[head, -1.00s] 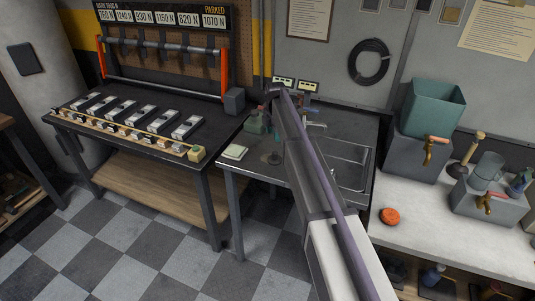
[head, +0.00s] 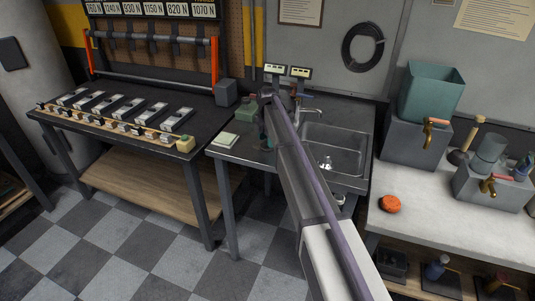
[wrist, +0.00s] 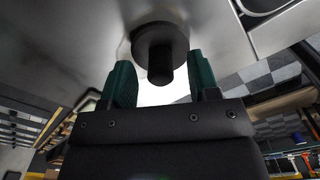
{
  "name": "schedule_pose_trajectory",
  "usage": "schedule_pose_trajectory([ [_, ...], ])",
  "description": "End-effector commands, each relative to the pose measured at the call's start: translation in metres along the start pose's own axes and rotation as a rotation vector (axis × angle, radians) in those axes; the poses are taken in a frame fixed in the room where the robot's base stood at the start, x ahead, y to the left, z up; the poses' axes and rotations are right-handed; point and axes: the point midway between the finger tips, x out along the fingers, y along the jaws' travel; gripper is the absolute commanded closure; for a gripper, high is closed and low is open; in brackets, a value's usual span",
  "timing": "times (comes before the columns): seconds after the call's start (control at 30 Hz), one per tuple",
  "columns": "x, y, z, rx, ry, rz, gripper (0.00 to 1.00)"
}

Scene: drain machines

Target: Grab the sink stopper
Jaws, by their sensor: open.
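The sink stopper (wrist: 160,42) is a dark round disc with a short cylindrical knob, on the grey metal counter in the wrist view. My gripper (wrist: 162,76) is open, with its two dark green fingers on either side of the knob in the picture. A gap shows between the knob and each finger, and I see no contact. In the head view my arm hides the stopper and most of the gripper. The sink basin (head: 332,148) is to the right of my arm, with its drain visible.
A faucet (head: 309,110) stands behind the basin.

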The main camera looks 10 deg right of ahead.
Motion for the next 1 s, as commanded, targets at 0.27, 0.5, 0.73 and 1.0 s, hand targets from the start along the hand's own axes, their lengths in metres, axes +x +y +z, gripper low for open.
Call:
schedule_pose_trajectory([
  [0.27, 0.0107, -0.0002, 0.0005, 0.0, 0.0, 0.0, 0.45],
  [0.5, 0.0106, -0.0002, 0.0005, 0.0, 0.0, 0.0, 0.68],
  [0.73, 0.0107, -0.0002, 0.0005, 0.0, 0.0, 0.0, 0.9],
  [1.0, 0.0105, -0.0002, 0.0005, 0.0, 0.0, 0.0, 0.99],
])
